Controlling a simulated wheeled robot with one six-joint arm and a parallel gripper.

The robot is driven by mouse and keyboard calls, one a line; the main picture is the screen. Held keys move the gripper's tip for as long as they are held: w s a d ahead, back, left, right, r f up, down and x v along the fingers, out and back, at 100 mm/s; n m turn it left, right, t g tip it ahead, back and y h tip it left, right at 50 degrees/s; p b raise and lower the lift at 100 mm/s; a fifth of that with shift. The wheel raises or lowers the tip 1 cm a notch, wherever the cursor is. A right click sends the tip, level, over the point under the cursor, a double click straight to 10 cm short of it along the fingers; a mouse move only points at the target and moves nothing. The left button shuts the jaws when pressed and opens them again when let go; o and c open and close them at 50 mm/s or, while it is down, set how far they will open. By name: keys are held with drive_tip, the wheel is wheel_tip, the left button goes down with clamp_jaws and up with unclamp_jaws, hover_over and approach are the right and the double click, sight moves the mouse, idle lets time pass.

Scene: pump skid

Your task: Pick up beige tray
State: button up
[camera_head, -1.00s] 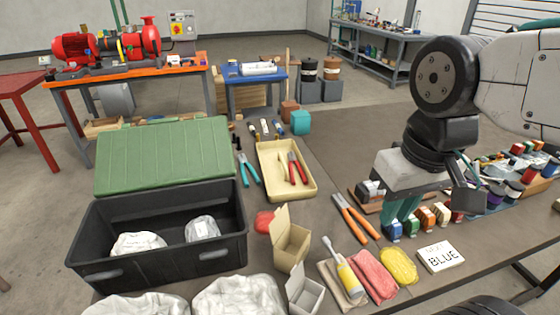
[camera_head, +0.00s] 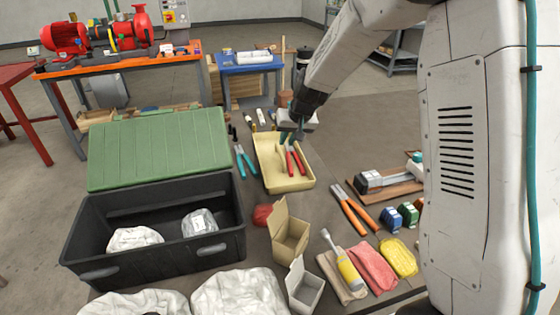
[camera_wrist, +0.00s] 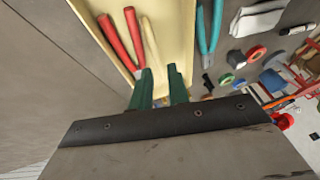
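The beige tray (camera_head: 287,187) lies on the dark table to the right of the green-lidded black case. Red-handled pliers (camera_head: 295,160) and a slim light-coloured tool lie inside it; both also show in the wrist view. My gripper (camera_head: 297,137) is over the tray's far right part in the head view.
Teal-handled pliers (camera_head: 245,160) lie just left of the tray. The open black case (camera_head: 150,255) stands further left. Orange-handled pliers (camera_head: 354,210) and an open cardboard box (camera_head: 289,240) are nearer the front. Small items lie behind the tray.

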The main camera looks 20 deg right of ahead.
sight(280, 152)
drive_tip(key=x, duration=0.3)
drive_tip(key=w+x, duration=0.1)
drive_tip(key=x, duration=0.3)
drive_tip(key=d+x, duration=0.1)
drive_tip(key=x, duration=0.3)
drive_tip(key=shift+w+r, duration=0.25)
drive_tip(key=shift+w, duration=0.15)
drive_tip(key=shift+c, duration=0.4)
clamp_jaws()
